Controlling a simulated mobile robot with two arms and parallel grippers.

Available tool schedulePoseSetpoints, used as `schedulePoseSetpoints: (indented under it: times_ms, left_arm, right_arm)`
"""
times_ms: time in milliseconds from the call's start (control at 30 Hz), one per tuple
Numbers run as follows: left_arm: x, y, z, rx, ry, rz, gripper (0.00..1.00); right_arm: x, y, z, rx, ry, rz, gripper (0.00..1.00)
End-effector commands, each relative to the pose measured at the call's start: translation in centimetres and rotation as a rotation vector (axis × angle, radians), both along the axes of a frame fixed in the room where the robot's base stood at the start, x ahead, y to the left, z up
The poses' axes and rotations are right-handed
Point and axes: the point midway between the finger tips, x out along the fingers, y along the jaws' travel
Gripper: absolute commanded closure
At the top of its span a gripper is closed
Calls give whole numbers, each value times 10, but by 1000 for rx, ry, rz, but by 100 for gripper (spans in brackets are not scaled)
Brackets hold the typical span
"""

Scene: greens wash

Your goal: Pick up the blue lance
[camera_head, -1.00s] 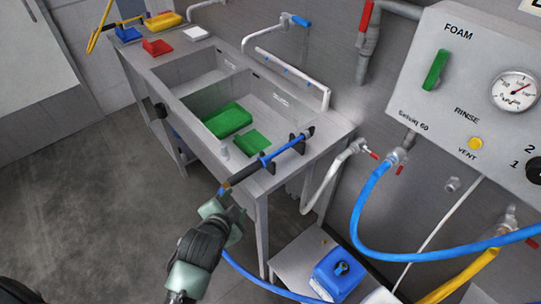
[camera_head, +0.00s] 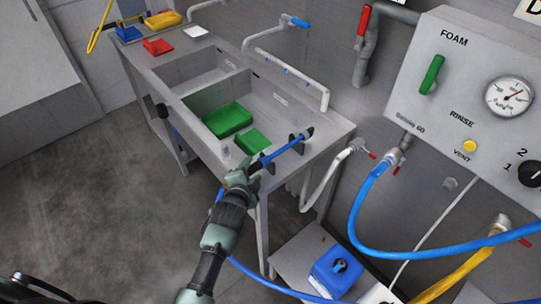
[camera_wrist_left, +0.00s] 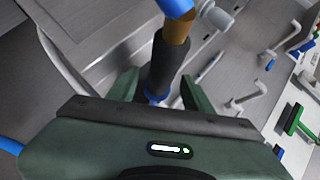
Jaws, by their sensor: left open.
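The blue lance (camera_head: 284,150) lies in black holders at the near right corner of the sink bench, its black grip end pointing toward me. My left gripper (camera_head: 240,174) is at that grip end and covers much of it. In the left wrist view the lance's black grip (camera_wrist_left: 165,62) and brass collar show ahead, with the grip lying between the two green fingers of my left gripper (camera_wrist_left: 158,92). The fingers are apart with gaps beside the grip. My right gripper is not in view.
A blue hose (camera_head: 247,272) runs below my left arm. A blue canister (camera_head: 336,272) stands on a low table at right. The wall panel (camera_head: 450,110) is further right. The floor at left is clear.

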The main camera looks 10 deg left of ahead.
Motion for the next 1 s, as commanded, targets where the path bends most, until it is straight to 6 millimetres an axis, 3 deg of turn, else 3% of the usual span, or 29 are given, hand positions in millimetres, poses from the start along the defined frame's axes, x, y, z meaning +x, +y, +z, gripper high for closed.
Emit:
schedulePoseSetpoints:
  times_ms: [200, 333, 367, 767, 1000]
  left_arm:
    - [0, 0, -1, -1, 1, 1, 52]
    - [0, 0, -1, -1, 1, 1, 88]
    - [0, 0, -1, -1, 1, 1, 92]
    - [1, 0, 4, -2, -2, 1, 91]
    - [1, 0, 35, -1, -8, 0, 91]
  right_arm:
    - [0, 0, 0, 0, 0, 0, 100]
    - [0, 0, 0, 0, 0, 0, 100]
    - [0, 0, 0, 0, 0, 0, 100]
    - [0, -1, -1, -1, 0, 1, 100]
    - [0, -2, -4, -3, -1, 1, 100]
